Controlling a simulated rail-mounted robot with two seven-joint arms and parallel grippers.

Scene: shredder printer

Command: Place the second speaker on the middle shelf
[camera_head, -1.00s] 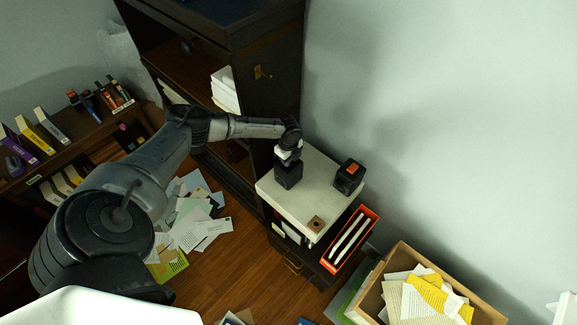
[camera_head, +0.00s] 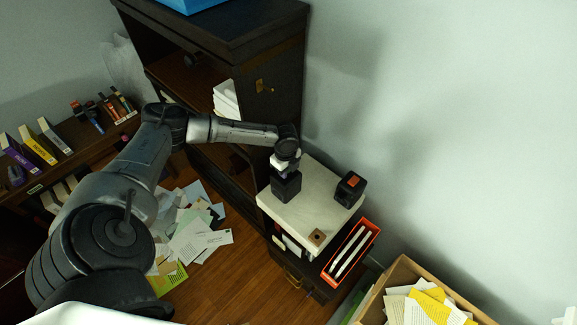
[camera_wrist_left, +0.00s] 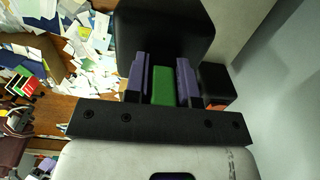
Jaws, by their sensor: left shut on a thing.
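A black box-shaped speaker (camera_head: 286,187) is at the left part of the white top (camera_head: 320,190) of a low unit beside the bookcase. My left gripper (camera_head: 284,167) is shut on its upper end from above. I cannot tell whether the speaker touches the white top. In the left wrist view, the purple fingers (camera_wrist_left: 160,85) close on the black speaker (camera_wrist_left: 165,30). The dark bookcase (camera_head: 278,75) stands behind, with open shelves facing left; a shelf with a white paper stack (camera_head: 226,100) shows, partly hidden by my arm. My right gripper is out of view.
A small brown square (camera_head: 317,236) lies near the front corner. A red tray (camera_head: 351,252) and a cardboard box of papers (camera_head: 400,275) are in front. Papers (camera_head: 190,225) litter the floor.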

